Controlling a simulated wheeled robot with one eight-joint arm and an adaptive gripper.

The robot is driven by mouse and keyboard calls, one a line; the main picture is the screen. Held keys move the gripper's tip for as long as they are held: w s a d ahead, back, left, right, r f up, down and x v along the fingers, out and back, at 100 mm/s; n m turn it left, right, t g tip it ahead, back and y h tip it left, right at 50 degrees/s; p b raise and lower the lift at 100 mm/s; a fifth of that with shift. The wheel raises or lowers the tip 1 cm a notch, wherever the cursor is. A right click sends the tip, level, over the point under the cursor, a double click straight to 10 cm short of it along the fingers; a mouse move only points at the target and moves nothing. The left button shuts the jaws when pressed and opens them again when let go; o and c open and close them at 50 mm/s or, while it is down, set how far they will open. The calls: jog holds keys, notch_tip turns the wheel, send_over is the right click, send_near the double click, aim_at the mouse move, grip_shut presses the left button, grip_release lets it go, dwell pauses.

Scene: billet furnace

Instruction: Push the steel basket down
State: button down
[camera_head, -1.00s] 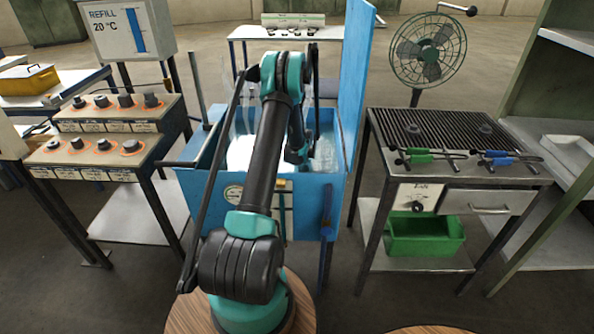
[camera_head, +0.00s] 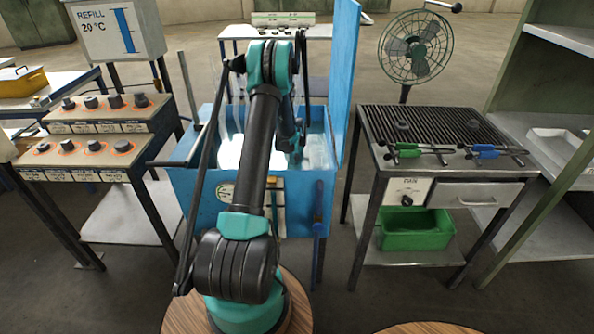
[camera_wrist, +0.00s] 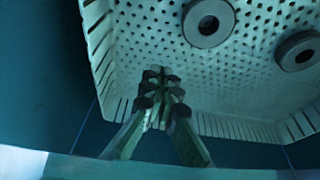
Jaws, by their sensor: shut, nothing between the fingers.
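The steel basket (camera_wrist: 110,47) fills the upper part of the wrist view. It is pale metal with a perforated floor and slotted walls, and two dark rings, one a round ring (camera_wrist: 208,22) and the other a second ring (camera_wrist: 299,51), lie on its floor. There my gripper and the basket are hard to make out behind the arm and glare.
The tank's raised blue lid (camera_head: 343,80) stands at its right. A grill table (camera_head: 437,180) with green and blue tools is farther right, below a fan (camera_head: 415,47). A knob console (camera_head: 95,160) stands left, and a refill sign (camera_head: 115,30) is behind it.

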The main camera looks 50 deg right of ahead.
jog(key=v, duration=0.9)
jog(key=shift+r, duration=0.2)
